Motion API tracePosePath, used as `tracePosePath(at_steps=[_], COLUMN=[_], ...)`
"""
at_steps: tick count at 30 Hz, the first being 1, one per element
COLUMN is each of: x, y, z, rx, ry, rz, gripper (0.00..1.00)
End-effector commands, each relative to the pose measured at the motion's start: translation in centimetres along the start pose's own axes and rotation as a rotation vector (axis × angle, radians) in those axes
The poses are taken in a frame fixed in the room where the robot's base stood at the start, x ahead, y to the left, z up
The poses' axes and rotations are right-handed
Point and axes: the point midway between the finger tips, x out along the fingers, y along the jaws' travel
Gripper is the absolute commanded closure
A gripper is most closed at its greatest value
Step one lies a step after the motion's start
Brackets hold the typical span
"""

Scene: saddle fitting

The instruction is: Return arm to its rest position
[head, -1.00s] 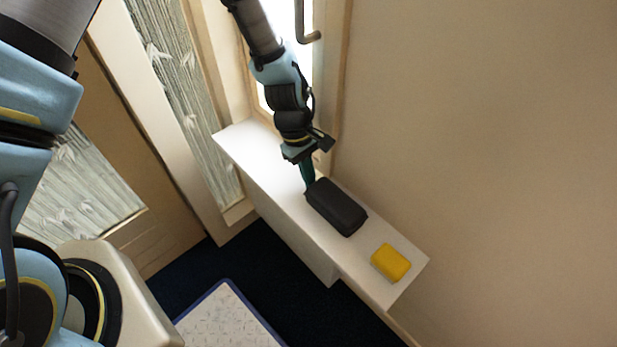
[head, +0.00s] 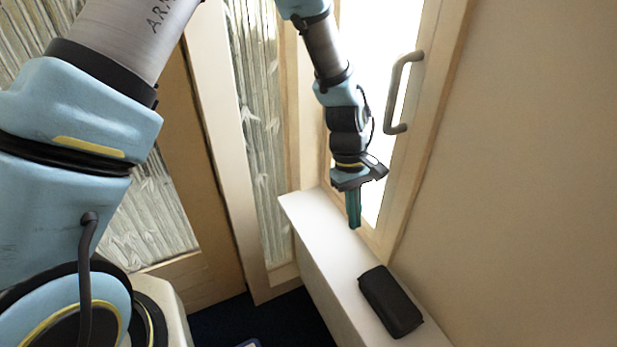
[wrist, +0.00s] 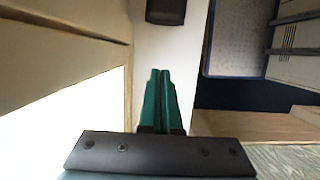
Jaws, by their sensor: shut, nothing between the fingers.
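My gripper (head: 354,224) points down above the far part of the white ledge, with its teal fingers together and nothing between them. In the wrist view my gripper (wrist: 160,78) also shows its two teal fingers side by side. A black case-like block (head: 390,301) lies on the ledge, nearer to me than the gripper and apart from it. The block also shows at the top of the wrist view (wrist: 166,10).
The white ledge (head: 322,231) runs along the wall under a bright window with a grey handle (head: 402,92). Wooden door panels with patterned glass (head: 258,110) stand left of it.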

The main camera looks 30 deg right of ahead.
Motion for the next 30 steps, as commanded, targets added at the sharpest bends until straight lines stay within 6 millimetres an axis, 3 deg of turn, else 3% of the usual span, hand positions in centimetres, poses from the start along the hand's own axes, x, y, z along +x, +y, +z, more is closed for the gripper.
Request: tracePosePath(at_steps=[7, 11, 14, 17, 21, 27, 30], x=[-0.8, -4.4, -8.8, -13.3, -18.9, -24.5, -25.9], y=[-0.5, -3.1, -7.3, -12.7, -21.2, -33.1, -37.3], z=[-0.6, -3.3, -6.3, -8.8, -10.6, -9.4, -7.9], rx=[-0.001, 0.004, 0.014, 0.022, 0.030, 0.030, 0.029], ry=[0.008, 0.049, 0.104, 0.166, 0.254, 0.364, 0.402], rz=[0.006, 0.029, 0.051, 0.066, 0.069, 0.042, 0.024], gripper=[1.00, 1.00, 1.00, 1.00, 1.00, 1.00, 1.00])
